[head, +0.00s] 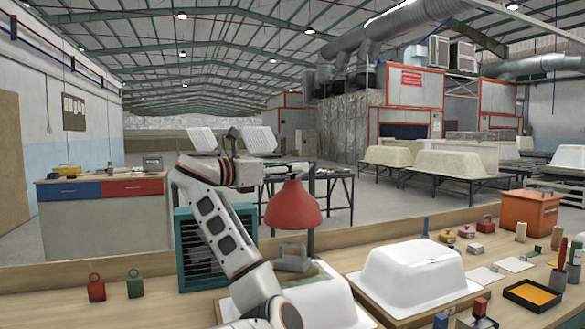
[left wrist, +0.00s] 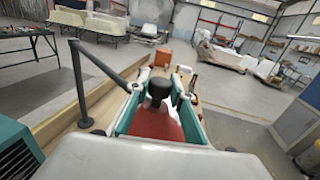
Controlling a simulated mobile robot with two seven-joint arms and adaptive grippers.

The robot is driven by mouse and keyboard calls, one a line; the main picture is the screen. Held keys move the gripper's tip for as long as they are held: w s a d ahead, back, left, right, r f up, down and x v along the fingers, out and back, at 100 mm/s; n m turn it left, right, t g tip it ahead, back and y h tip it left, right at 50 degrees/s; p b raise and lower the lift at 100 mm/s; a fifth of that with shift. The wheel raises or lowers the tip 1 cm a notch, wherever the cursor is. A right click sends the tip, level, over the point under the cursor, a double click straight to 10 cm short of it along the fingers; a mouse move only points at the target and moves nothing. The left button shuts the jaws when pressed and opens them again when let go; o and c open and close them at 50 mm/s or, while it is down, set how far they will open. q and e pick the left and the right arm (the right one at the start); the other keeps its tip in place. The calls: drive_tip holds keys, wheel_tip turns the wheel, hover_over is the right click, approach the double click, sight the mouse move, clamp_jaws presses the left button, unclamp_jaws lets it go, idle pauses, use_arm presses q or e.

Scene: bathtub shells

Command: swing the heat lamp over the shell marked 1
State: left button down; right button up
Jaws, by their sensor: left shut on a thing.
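A red heat lamp (head: 293,207) hangs from a dark arm on an upright post (head: 311,188). My left gripper (head: 283,170) is shut on the black knob at the lamp's top. In the left wrist view its teal fingers (left wrist: 158,98) sit around the knob (left wrist: 158,88), with the red shade (left wrist: 155,124) below and the dark lamp arm (left wrist: 98,62) to the left. One white shell (head: 318,300) lies lower in the head view, partly hidden by my arm. A second white shell (head: 415,275) sits to its right. I cannot read a number on either. My right gripper is not in view.
A grey handled tool (head: 293,257) stands behind the nearer shell. A teal slatted unit (head: 200,250) stands left of the lamp. An orange box (head: 528,212) and a black tray (head: 532,294) are at right.

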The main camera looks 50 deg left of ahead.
use_arm(q)
drive_tip(key=shift+f, duration=0.1)
idle(0.3)
drive_tip(key=c, duration=1.8)
unclamp_jaws()
drive_tip(key=shift+o, duration=0.2)
